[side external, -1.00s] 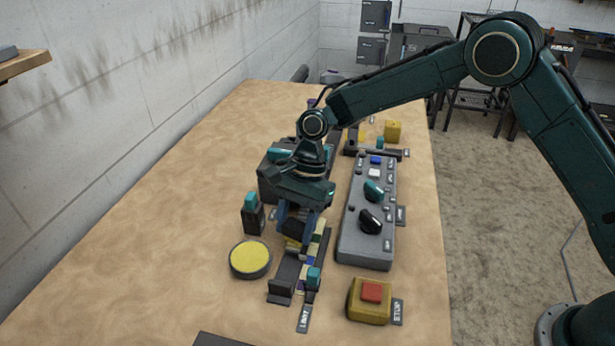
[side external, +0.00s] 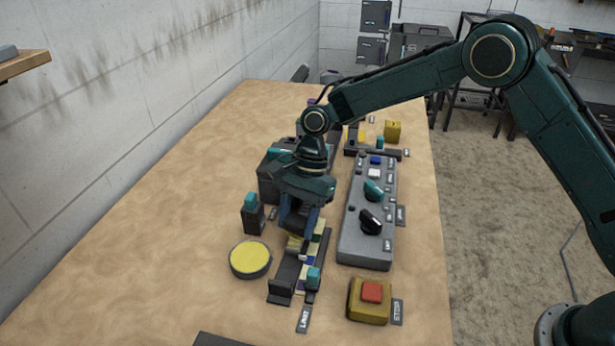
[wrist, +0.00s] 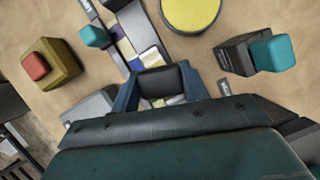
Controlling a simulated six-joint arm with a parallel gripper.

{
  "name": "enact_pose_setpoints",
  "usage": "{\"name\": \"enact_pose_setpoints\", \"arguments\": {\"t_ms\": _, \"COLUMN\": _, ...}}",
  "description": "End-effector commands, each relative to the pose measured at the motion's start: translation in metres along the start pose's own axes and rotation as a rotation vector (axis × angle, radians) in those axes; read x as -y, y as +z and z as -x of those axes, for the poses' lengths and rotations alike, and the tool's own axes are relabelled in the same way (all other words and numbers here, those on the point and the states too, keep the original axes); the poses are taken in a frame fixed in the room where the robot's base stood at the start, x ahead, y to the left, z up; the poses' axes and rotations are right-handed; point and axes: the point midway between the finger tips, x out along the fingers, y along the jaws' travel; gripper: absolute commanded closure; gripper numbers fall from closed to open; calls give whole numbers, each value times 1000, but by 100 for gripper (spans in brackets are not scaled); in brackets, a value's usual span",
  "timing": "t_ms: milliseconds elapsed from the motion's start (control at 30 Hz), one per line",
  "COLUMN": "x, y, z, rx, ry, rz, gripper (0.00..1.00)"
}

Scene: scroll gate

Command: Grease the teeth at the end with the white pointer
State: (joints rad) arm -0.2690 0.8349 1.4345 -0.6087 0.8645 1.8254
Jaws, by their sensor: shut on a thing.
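My gripper (side external: 299,222) is shut on a dark block (wrist: 160,82), which shows between its blue fingers in the wrist view. It is over the far part of a dark rail (side external: 287,270) with yellow, white and purple patches (side external: 316,243). The patches also show beyond the block in the wrist view (wrist: 122,45). I cannot tell whether the block touches the rail. A teal piece (side external: 313,276) stands at the near end of the rail, by a label reading LIMIT (side external: 304,319). I cannot make out teeth or a white pointer; the gripper hides part of the rail.
A round yellow-topped pad (side external: 250,258) lies left of the rail. A dark post with a teal cap (side external: 251,203) stands behind it. A grey panel with knobs (side external: 362,249) and a yellow box with a red button (side external: 370,293) are on the right. The table's left side is clear.

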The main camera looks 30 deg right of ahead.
Motion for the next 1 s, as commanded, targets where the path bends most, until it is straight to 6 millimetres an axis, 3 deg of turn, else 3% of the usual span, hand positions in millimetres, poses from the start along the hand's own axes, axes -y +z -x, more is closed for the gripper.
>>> {"name": "enact_pose_setpoints", "arguments": {"t_ms": 533, "x": -16, "y": 45, "z": -19, "rx": 0, "ry": 3, "rz": 2, "gripper": 73}}
{"name": "enact_pose_setpoints", "arguments": {"t_ms": 667, "x": -14, "y": 51, "z": 4, "rx": -2, "ry": -6, "rz": 3, "gripper": 73}}
{"name": "enact_pose_setpoints", "arguments": {"t_ms": 1000, "x": -14, "y": 62, "z": 29, "rx": -1, "ry": -2, "rz": 1, "gripper": 73}}
